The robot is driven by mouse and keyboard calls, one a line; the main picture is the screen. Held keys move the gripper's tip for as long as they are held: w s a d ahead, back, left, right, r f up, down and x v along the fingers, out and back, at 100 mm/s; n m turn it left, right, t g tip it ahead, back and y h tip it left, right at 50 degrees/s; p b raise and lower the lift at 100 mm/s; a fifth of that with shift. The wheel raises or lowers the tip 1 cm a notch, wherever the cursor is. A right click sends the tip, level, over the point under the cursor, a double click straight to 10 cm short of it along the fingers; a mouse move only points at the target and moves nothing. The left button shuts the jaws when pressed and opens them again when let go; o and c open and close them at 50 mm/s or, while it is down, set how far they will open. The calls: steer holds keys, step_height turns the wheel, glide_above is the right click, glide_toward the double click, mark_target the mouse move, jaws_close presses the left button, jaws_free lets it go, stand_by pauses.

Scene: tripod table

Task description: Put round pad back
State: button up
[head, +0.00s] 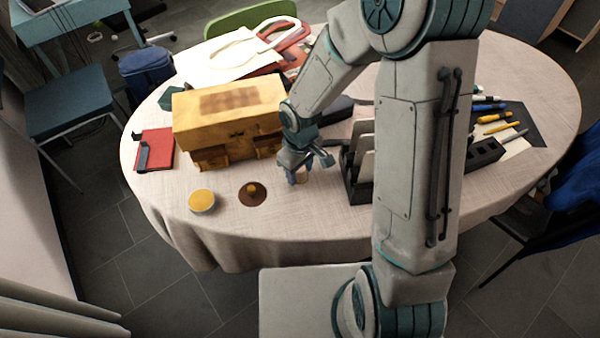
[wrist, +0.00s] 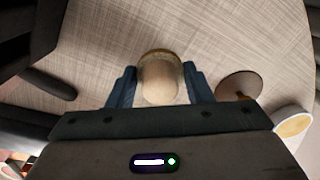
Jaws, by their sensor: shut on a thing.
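My gripper (head: 300,170) is low over the front of the table, right of the wooden box. In the wrist view, my gripper (wrist: 160,88) is shut on a round piece with a pale wooden knob (wrist: 160,82), which looks like the round pad. A tan round edge shows behind the knob; its underside is hidden, and I cannot tell whether it touches the cloth. A round tin with yellow contents (head: 202,201) stands farther left, near the table edge.
The yellow wooden box (head: 230,118) stands behind the disc and tin. A black rack (head: 355,178) is close to the right of my gripper. A red book (head: 155,150) lies at the left. Bare tablecloth (head: 295,220) is in front.

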steer(key=shift+f, duration=0.8)
steer(key=shift+f, duration=0.15)
steer(key=o, duration=0.9)
step_height(320, 180, up, 12)
steer(key=shift+d+r+p, duration=0.1)
steer(key=shift+r+p, duration=0.1)
steer(key=shift+p, duration=0.65)
steer(key=s+d+r+m+t, duration=0.1)
steer(key=s+d+r+m, duration=0.2)
steer(key=s+d+r, duration=0.1)
steer(key=s+d+r+m+t, duration=0.1)
steer(key=s+d+r+m, duration=0.2)
steer(key=s+d+r, duration=0.1)
steer(key=s+d+r+m+t, duration=0.1)
steer(key=s+d+r+m, duration=0.1)
steer(key=s+d+r, duration=0.1)
steer(key=shift+s+d+r+m, duration=0.4)
steer(key=shift+s+r, duration=0.2)
steer(key=shift+r, duration=0.2)
